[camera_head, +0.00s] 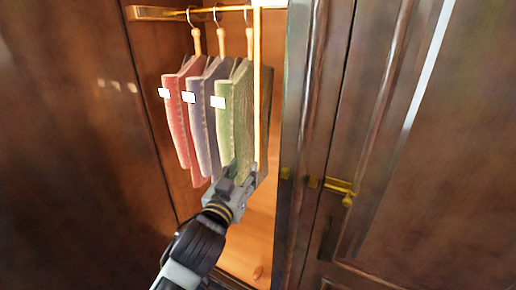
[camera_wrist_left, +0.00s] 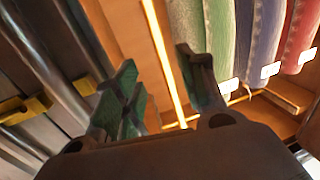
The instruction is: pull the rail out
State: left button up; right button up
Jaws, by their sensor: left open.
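A horizontal golden rail (camera_head: 228,9) runs across the top of the open wardrobe, with garments hung on it. It also shows at the lower right in the left wrist view (camera_wrist_left: 246,97). A thin, bright upright rod (camera_head: 257,80) hangs down beside the green garment. My left gripper (camera_head: 234,178) is open at the lower end of this rod, low by the green garment. In the left wrist view the rod (camera_wrist_left: 160,55) appears in the gap between my spread fingers (camera_wrist_left: 155,75). I cannot tell whether they touch it. My right gripper is not in view.
A red (camera_head: 177,125), a blue-grey (camera_head: 203,125) and a green garment (camera_head: 235,125) with white tags hang close together. The wardrobe door (camera_head: 400,150) with a brass handle (camera_head: 341,187) stands right of the opening. The wooden floor (camera_head: 250,240) below looks mostly clear.

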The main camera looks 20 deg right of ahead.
aim_at(257, 149)
pick_arm(q)
jog(key=shift+p+x, duration=0.65)
jog(key=shift+x, duration=3.55)
jog(key=shift+p+x, duration=0.35)
jog(key=shift+x, duration=2.35)
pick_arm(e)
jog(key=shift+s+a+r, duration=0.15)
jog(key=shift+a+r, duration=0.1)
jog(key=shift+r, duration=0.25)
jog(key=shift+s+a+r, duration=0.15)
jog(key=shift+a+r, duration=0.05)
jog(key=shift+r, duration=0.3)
pick_arm(q)
grip_shut()
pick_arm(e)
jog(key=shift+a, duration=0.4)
